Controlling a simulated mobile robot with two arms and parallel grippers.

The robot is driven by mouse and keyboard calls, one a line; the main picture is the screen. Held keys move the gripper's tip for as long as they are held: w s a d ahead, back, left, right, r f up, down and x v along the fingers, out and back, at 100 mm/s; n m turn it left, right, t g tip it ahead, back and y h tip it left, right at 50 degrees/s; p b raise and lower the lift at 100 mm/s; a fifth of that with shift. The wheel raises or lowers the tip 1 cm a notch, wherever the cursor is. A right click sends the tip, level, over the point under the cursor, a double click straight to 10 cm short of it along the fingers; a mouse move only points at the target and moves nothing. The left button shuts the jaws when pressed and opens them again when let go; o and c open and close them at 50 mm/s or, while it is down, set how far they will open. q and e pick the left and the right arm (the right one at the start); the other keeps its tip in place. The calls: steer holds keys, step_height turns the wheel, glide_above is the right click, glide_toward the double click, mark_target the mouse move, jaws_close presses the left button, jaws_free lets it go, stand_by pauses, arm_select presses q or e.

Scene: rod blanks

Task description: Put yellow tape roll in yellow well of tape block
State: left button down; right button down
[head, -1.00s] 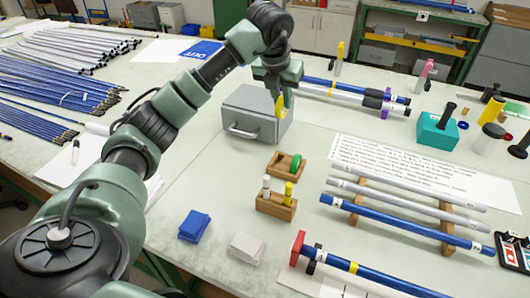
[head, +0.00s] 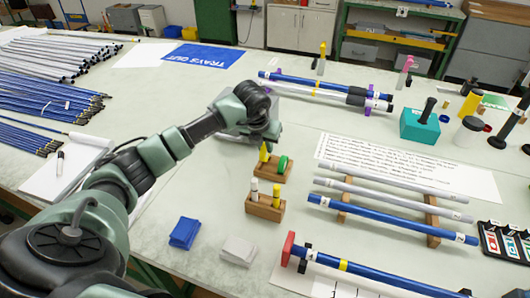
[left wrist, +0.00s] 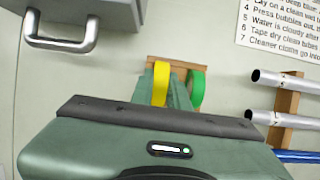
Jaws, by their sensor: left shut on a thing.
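The yellow tape roll (head: 264,154) is upright at my left gripper (head: 265,146), whose jaws are shut on it. It is at the left end of the wooden tape block (head: 268,176), beside the green tape roll (head: 283,163) standing in the block. In the left wrist view the yellow roll (left wrist: 161,83) shows left of the green roll (left wrist: 197,91), in front of the block (left wrist: 180,64). I cannot tell whether the yellow roll's lower edge is inside the well. The well itself is hidden. My right gripper is not in view.
A wooden holder (head: 263,209) with a white and a yellow marker stands just in front of the block. A grey box with a handle (left wrist: 70,42) is behind my left arm. Rods on a rack (head: 390,217) lie to the right. Blue cloth (head: 185,232) lies in front left.

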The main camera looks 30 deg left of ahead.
mark_target(265, 153)
arm_select(q)
step_height(265, 153, down, 3)
steer(key=shift+f, duration=0.2)
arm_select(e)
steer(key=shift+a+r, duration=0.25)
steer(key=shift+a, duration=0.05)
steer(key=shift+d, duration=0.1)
arm_select(q)
steer(key=shift+f, duration=0.15)
steer(key=c, duration=1.4)
jaws_free()
steer(key=shift+o, duration=0.2)
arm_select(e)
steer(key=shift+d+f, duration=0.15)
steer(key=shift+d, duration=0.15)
arm_select(q)
steer(key=shift+r, duration=0.25)
steer(key=b+v, duration=0.1)
steer(key=v, duration=1.1)
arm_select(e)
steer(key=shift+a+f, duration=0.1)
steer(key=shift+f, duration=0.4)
